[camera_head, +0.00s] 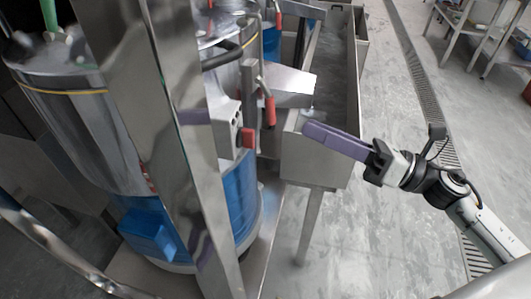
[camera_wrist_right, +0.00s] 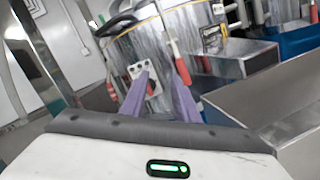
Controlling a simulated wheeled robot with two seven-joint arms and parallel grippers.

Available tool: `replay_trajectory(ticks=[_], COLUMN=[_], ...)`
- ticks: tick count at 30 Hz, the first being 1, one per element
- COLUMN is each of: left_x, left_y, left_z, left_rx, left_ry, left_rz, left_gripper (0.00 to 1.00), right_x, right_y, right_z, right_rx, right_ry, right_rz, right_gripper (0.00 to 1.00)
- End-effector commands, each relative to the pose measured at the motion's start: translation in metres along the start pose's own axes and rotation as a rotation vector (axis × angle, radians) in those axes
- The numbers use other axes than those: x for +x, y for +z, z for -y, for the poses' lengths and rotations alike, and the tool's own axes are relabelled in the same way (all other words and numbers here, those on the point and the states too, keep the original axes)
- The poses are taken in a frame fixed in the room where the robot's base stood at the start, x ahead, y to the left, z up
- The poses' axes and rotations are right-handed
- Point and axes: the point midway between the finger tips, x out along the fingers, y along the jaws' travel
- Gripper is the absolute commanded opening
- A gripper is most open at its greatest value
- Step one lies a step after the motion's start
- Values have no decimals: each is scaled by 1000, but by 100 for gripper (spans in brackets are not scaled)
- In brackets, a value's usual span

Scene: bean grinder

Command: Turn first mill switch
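The mill (camera_head: 80,120) is a large steel cylinder with a blue lower part, at the left of the head view. A small grey switch box (camera_head: 224,122) with a red part on its side is fixed to the mill's steel frame. In the right wrist view a pale switch plate (camera_wrist_right: 142,70) with dark round spots shows just past the fingertips. My right gripper (camera_head: 306,131) has purple fingers and points left toward the box, with a gap between. In the wrist view its two fingers (camera_wrist_right: 160,78) are apart with nothing between them. My left gripper is not in view.
A red-handled lever (camera_head: 268,106) stands beside the switch box, near the right finger in the wrist view. A steel trough (camera_head: 318,158) on legs lies below and behind my right gripper. The floor to the right is clear up to a drain grate (camera_head: 420,75).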

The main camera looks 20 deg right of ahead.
Motion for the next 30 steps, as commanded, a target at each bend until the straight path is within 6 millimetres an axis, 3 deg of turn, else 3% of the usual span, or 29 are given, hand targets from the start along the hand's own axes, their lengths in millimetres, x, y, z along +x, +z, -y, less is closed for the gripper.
replay_trajectory(ticks=[1, 3, 7, 11, 24, 30], left_x=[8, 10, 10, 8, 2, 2], left_y=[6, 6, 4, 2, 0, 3], left_z=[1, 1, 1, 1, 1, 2], left_rx=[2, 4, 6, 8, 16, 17], left_ry=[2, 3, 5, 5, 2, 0], left_rz=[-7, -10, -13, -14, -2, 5], left_gripper=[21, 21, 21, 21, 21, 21], right_x=[-1, -3, -4, 5, 74, 91], right_y=[-7, -10, -14, -16, -30, -36], right_z=[-4, -11, -17, -20, -27, -28], right_rx=[-166, -336, -495, -523, -515, -512], right_ry=[51, 102, 153, 163, 160, 159], right_rz=[-64, -131, -198, -209, -203, -204], right_gripper=[28, 28, 28, 28, 28, 28])
